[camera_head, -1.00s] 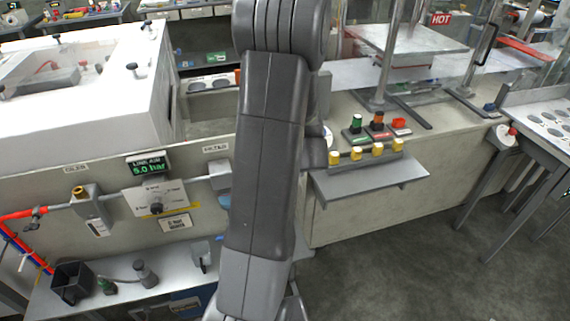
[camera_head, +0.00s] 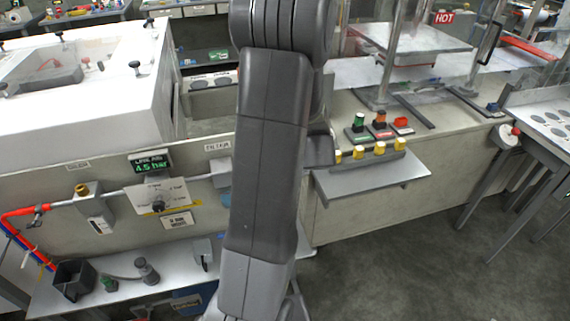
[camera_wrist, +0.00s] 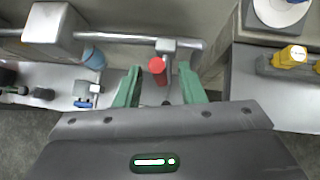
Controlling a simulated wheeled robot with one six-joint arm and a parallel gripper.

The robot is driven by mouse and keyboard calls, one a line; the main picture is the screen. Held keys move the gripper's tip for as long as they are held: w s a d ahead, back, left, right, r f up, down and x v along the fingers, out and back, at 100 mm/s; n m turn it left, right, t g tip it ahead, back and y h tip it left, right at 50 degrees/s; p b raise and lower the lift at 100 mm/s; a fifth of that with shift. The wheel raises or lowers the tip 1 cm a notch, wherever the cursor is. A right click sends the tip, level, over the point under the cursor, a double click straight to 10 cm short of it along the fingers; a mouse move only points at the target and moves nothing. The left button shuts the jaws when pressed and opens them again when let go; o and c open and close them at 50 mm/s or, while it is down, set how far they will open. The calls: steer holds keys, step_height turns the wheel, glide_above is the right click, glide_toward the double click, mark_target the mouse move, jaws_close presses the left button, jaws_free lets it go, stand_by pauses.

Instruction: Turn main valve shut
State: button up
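In the wrist view a red handle (camera_wrist: 157,66) sits on a small grey fitting (camera_wrist: 166,46) on the grey air pipe (camera_wrist: 130,39); it looks like the main valve. My gripper (camera_wrist: 159,72) is open, with one green finger on each side of the handle. A gap shows between each finger and the handle; I cannot tell how deep the handle lies between them. In the head view my arm hides the gripper and this valve. The line air display (camera_head: 151,162) there reads 4.5 bar.
A grey filter unit (camera_wrist: 54,27) with a blue bowl (camera_wrist: 93,57) is left of my gripper in the wrist view. A dial plate (camera_head: 160,196) is on the panel. To the right is a shelf (camera_head: 372,180) with yellow buttons. Floor (camera_head: 400,260) is clear at right.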

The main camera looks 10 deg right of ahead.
steer(key=v, duration=1.1)
steer(key=shift+s, duration=0.2)
steer(key=shift+r, duration=0.15)
steer(key=x, duration=1.4)
steer(key=shift+s+r, duration=0.1)
steer(key=shift+r, duration=0.05)
